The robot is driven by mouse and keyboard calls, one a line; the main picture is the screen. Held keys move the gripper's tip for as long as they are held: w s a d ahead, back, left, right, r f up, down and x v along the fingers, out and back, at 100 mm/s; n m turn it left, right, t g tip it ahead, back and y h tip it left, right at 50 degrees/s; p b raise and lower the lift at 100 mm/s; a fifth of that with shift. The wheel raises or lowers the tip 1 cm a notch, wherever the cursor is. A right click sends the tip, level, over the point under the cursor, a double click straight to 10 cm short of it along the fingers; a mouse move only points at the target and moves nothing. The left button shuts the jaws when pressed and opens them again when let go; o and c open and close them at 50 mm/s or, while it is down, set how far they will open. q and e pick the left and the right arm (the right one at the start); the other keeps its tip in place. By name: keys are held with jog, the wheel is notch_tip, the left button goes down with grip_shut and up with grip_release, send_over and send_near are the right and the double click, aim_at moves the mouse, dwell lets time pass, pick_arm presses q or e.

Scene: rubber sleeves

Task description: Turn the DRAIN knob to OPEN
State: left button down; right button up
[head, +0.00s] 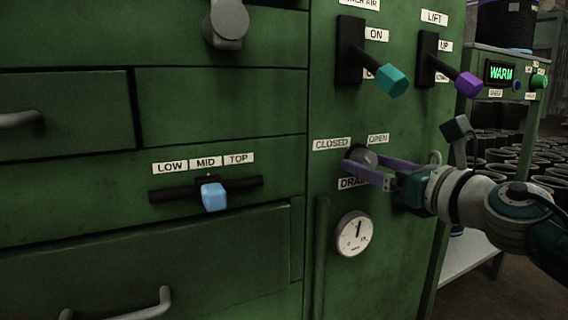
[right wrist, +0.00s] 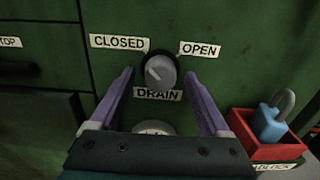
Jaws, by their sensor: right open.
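The DRAIN knob (right wrist: 161,72) is a round grey dial on the green panel, between the CLOSED label (right wrist: 119,42) and the OPEN label (right wrist: 200,49), above the DRAIN label (right wrist: 158,95). Its pale mark seems to point up and left, toward CLOSED. In the head view the knob (head: 365,157) is partly hidden by my right gripper (head: 360,163). My right gripper is open, with its purple fingers on either side of the knob. In the right wrist view gaps show between the fingers and the knob; contact is not visible. My left gripper is not in view.
A round gauge (head: 354,233) sits below the knob. Teal (head: 392,81) and purple (head: 468,85) lever handles stick out above. A blue slider (head: 213,197) is at left. A red tray (right wrist: 266,146) holding a blue padlock (right wrist: 269,124) is right of the gripper.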

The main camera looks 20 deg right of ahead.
grip_shut()
dwell(0.5)
jog(key=shift+m, duration=0.3)
jog(key=m+p, duration=0.1)
jog(key=m, duration=0.2)
jog(key=shift+r+p, duration=0.1)
jog(key=shift+p, duration=0.2)
jog(key=m+p, duration=0.1)
jog(key=m, duration=0.4)
jog(key=shift+p, duration=0.35)
jog(key=m+p, duration=0.2)
jog(key=m, duration=0.4)
jog(key=shift+a, duration=0.1)
jog(key=shift+m+p, duration=0.45)
jog(key=shift+m, duration=1.35)
